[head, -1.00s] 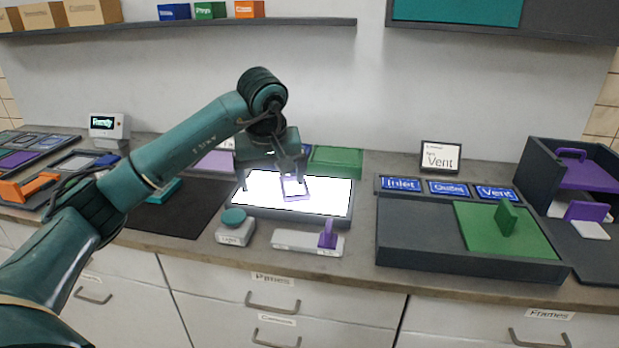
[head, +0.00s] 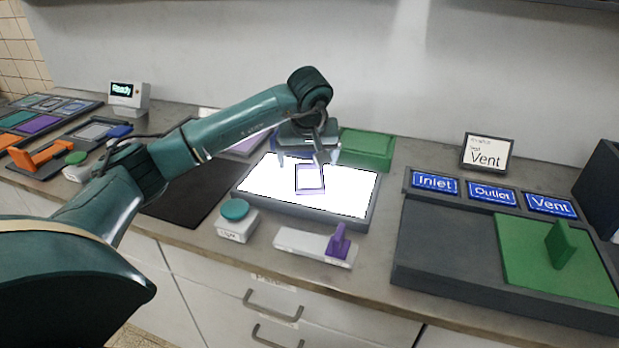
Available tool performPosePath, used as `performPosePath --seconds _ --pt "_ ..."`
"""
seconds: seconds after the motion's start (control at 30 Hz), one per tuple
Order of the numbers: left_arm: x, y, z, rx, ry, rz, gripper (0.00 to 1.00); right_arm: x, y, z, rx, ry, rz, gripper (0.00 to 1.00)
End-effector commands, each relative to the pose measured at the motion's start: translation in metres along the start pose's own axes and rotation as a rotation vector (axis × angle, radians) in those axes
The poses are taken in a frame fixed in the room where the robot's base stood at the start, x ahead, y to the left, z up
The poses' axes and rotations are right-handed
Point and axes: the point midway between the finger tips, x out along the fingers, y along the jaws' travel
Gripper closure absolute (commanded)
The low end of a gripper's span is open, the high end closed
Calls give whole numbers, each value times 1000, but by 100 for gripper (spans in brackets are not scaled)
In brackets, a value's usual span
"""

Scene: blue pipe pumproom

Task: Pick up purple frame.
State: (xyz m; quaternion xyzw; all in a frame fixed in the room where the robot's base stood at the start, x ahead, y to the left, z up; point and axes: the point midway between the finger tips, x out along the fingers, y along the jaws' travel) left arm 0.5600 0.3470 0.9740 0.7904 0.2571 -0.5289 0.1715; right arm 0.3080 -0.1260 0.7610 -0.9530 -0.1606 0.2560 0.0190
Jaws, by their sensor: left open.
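A small square purple frame (head: 311,192) lies on the bright, lit white panel (head: 262,204) in the middle of the counter. My left gripper (head: 300,160) hangs just behind and above the frame in the head view, fingers pointing down. Its fingers are apart with nothing between them that I can see. One finger overlaps the frame's far edge in the picture, so I cannot tell whether it touches. My right gripper is not in view.
A teal button box (head: 237,227) and a white stand with a purple handle (head: 338,242) sit in front of the panel. A green block (head: 366,147) is behind it. A dark tray (head: 440,245) with a green plate stands right; a dark mat (head: 185,200) lies left.

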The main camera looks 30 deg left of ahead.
Motion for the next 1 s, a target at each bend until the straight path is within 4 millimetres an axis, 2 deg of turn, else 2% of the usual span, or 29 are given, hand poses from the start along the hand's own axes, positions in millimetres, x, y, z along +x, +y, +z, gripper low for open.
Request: performPosePath --seconds 0.13,0.4,0.7,1.0 --pt "11 2 0 0 -1 -1 11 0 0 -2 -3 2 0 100" --pt "49 5 1 1 -2 1 11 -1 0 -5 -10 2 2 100" --pt "54 5 0 2 0 2 11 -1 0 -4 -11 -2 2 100" --pt "54 5 0 2 0 2 35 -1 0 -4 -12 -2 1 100"
